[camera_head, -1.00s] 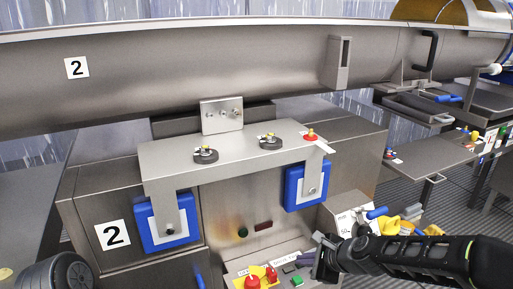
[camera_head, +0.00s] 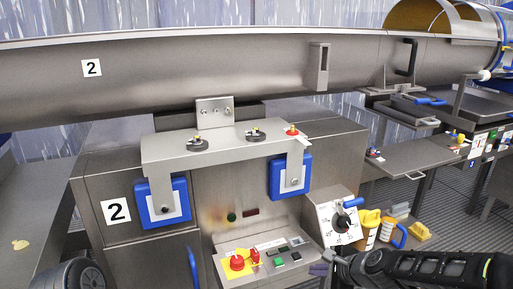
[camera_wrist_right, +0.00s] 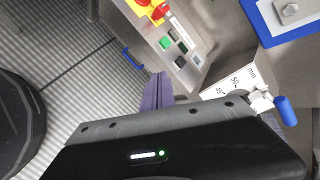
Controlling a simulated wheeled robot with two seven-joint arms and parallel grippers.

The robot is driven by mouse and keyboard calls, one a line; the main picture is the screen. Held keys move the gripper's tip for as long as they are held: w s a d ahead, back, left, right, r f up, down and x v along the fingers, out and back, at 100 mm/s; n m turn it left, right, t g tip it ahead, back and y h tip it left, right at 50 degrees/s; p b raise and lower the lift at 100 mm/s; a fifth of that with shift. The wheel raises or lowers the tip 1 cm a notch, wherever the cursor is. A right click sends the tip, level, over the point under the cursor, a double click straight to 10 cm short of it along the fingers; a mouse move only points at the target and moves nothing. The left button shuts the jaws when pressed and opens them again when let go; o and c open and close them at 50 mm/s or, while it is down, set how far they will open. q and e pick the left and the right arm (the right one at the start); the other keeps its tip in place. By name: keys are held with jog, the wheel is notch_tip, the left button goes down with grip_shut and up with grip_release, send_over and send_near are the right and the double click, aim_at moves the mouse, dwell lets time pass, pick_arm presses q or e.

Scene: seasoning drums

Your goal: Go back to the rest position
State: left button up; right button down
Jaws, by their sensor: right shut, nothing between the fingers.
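My right gripper (camera_head: 320,268) is at the lower edge of the head view, in front of the machine and just below the dial box. It is shut and empty. In the right wrist view its purple-grey fingers (camera_wrist_right: 155,92) lie together beside the button panel, with nothing between them. The button panel (camera_head: 292,268) carries a red knob (camera_head: 237,263) on a yellow plate and a green button (camera_head: 279,262). The dial box (camera_head: 323,211) has a white scale, a black knob (camera_head: 343,221) and a blue handle (camera_head: 353,202). My left gripper does not show.
The long steel drum (camera_head: 220,75) marked 2 crosses the back. Below it is a steel bracket shelf (camera_head: 225,145) with blue-framed plates. Yellow containers (camera_head: 368,228) stand right of the dial box, close to my right forearm. A side table (camera_head: 412,160) is further right.

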jog(key=s+a+f+n+g+h+p, duration=0.15)
jog(key=s+f+n+p, duration=0.25)
jog(key=s+f+n, duration=0.65)
jog(key=s+a+f+n+g+p, duration=0.2)
jog(key=s+a+f+n+p, duration=0.1)
jog(key=s, duration=0.7)
jog(key=s+a+f+n+g+p, duration=0.3)
jog(key=s+f, duration=0.3)
jog(key=s, duration=0.4)
jog(key=shift+s+a+f+y, duration=0.15)
jog(key=shift+s+a+y, duration=0.25)
jog(key=shift+a, duration=0.25)
jog(key=shift+w+n+g, duration=0.1)
jog(key=shift+n+g, duration=0.15)
